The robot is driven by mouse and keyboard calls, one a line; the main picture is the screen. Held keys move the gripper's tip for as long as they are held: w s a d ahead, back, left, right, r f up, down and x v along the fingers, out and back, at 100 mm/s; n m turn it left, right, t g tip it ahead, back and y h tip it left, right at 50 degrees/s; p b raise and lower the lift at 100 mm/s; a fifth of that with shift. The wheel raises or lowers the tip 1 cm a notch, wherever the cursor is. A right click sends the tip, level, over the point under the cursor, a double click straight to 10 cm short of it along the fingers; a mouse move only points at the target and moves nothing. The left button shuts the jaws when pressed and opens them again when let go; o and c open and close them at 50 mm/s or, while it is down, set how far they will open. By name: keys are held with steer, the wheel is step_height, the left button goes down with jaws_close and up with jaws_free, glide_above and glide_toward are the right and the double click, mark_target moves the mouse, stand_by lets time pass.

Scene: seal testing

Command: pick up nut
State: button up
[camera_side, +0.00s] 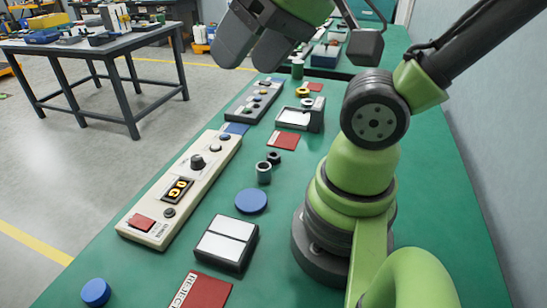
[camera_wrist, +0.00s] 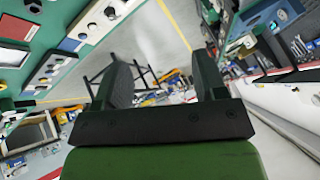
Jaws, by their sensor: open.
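My gripper (camera_side: 247,58) is open and empty, raised at the top of the side view. Its two fingers also show in the wrist view (camera_wrist: 162,75), with floor and distant furniture between them. A small dark ring (camera_side: 273,157), which looks like a nut, lies on the green table well below my gripper. A dark grey-green hollow cylinder (camera_side: 264,172) stands just in front of it. A yellow ring (camera_side: 302,92) lies farther back; I cannot tell whether it is also a nut. I cannot make out the dark ring in the wrist view.
A blue disc (camera_side: 251,201), a black-framed white two-panel tray (camera_side: 226,243) and a red reject card (camera_side: 203,291) lie nearer. A red mat (camera_side: 284,141) lies behind the dark ring.

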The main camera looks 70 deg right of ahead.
steer(key=w+d+f+g+h, duration=0.2)
steer(key=w+d+f, duration=0.2)
steer(key=w+d, duration=0.25)
steer(key=n+g, duration=0.4)
steer(key=g, duration=0.1)
glide_above(276, 152)
steer(key=a, duration=0.1)
steer(key=f, duration=1.3)
steer(key=s+f, duration=0.1)
steer(key=f, duration=0.6)
steer(key=shift+a+f, duration=0.15)
steer(key=shift+f, duration=0.1)
steer(key=shift+w+f, duration=0.15)
steer(key=shift+f, duration=1.5)
steer(key=shift+w+f, duration=0.15)
steer(key=shift+f, duration=1.45)
steer(key=c, duration=1)
